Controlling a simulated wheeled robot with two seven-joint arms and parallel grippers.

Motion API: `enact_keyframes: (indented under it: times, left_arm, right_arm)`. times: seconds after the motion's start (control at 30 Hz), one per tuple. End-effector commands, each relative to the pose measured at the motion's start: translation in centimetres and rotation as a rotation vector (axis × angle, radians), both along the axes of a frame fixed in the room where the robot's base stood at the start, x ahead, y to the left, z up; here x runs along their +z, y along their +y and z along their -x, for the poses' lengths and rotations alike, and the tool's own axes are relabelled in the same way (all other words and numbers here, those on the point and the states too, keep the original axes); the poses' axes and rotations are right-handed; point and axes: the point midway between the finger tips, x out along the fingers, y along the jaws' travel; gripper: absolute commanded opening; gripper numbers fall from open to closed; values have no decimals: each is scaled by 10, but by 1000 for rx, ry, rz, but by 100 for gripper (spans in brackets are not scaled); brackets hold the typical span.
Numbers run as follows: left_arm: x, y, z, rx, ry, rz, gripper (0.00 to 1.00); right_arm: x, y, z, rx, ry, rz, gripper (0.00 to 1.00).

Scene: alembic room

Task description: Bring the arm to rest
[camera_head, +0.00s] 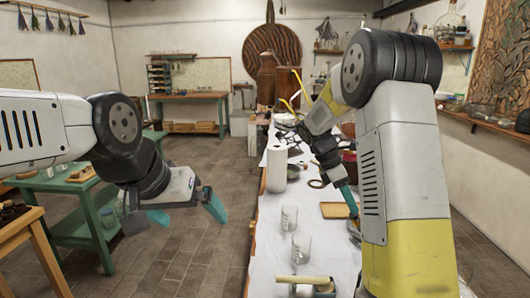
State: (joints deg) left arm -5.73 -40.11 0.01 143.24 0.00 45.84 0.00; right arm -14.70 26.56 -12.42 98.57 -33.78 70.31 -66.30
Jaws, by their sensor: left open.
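My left gripper (188,214) hangs over the floor, left of the white-covered table (276,229). Its teal fingers are spread apart with nothing between them. My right arm reaches over the table from the right. My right gripper (349,205) is over the table's right part, and one teal finger shows. The rest of it is hidden behind my own arm, so I cannot tell whether it is open or shut or holds something.
Two clear glasses (301,247) stand on the near table, with a pale roller-like item (303,280) in front. A green side table (95,211) stands left; floor between is clear.

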Motion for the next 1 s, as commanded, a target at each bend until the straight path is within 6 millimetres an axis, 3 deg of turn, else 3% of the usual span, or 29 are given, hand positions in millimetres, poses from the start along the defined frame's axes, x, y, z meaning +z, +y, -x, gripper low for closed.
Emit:
enact_keyframes:
  times: [0.2, 0.5, 0.8, 1.0]
  left_arm:
    - [0, 0, 0, 0, 0, 0, 100]
    - [0, 0, 0, 0, 0, 0, 100]
    - [0, 0, 0, 0, 0, 0, 100]
    - [0, 0, 0, 0, 0, 0, 100]
  right_arm:
    - [45, 20, 53, -289, -251, -192, 33]
    - [90, 56, 127, -707, -522, -458, 33]
    - [113, 91, 199, -1127, -708, -721, 33]
    - [115, 104, 227, -1313, -761, -835, 33]
